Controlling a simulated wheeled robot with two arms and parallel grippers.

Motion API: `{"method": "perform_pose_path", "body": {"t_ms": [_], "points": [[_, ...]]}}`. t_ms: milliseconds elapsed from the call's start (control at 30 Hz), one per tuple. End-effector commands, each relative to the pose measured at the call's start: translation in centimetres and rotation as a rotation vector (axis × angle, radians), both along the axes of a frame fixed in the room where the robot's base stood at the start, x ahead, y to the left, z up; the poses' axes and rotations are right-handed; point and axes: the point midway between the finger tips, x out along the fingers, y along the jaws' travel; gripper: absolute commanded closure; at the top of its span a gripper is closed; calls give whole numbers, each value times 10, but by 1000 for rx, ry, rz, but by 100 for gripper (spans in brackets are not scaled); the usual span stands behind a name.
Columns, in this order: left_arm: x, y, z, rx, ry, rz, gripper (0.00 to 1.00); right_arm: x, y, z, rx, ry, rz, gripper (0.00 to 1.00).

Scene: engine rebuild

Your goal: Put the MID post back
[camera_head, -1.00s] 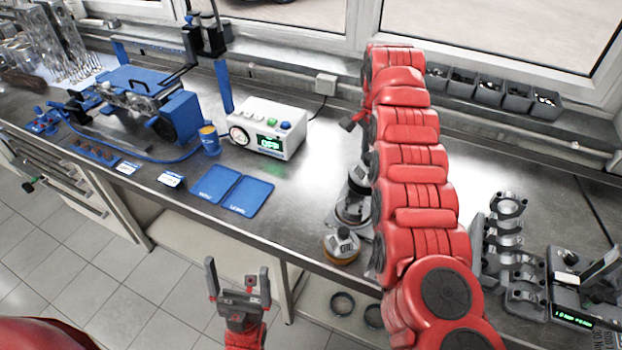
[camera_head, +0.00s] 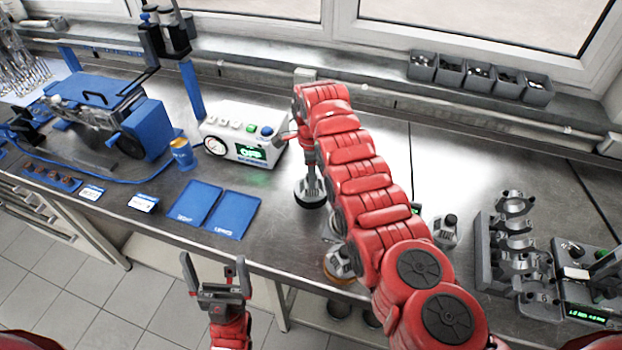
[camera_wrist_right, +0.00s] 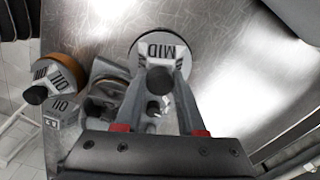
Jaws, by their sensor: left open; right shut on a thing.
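The MID post shows in the right wrist view (camera_wrist_right: 163,48), with a grey labelled top, a dark knob and a round base. My right gripper (camera_wrist_right: 160,88) is shut on its knob. In the head view, the post (camera_head: 310,188) stands upright with its dark round base over the bench, left of my right arm. I cannot tell whether the base touches the bench. My left gripper (camera_head: 213,275) is open and empty in front of the bench edge.
An OIL post (camera_wrist_right: 58,78) with an orange-brown base is beside a grey holder (camera_wrist_right: 108,88). A control box (camera_head: 240,138) and blue mats (camera_head: 232,212) lie left of the MID post. A grey rack (camera_head: 484,262) stands right of my arm.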

Motion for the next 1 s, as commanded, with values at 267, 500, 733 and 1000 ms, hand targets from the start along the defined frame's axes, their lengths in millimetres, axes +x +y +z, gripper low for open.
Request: {"method": "perform_pose_path", "body": {"t_ms": [267,500,733,1000], "points": [[0,0,-10,0,0,0,2,-1,-1,-31,-1,2,0,100],[0,0,-9,0,0,0,2,0,0,-32,0,-1,0,100],[0,0,-10,0,0,0,2,0,0,-33,0,-1,0,42],[0,0,-10,0,0,0,2,0,0,-33,0,0,0,31]]}}
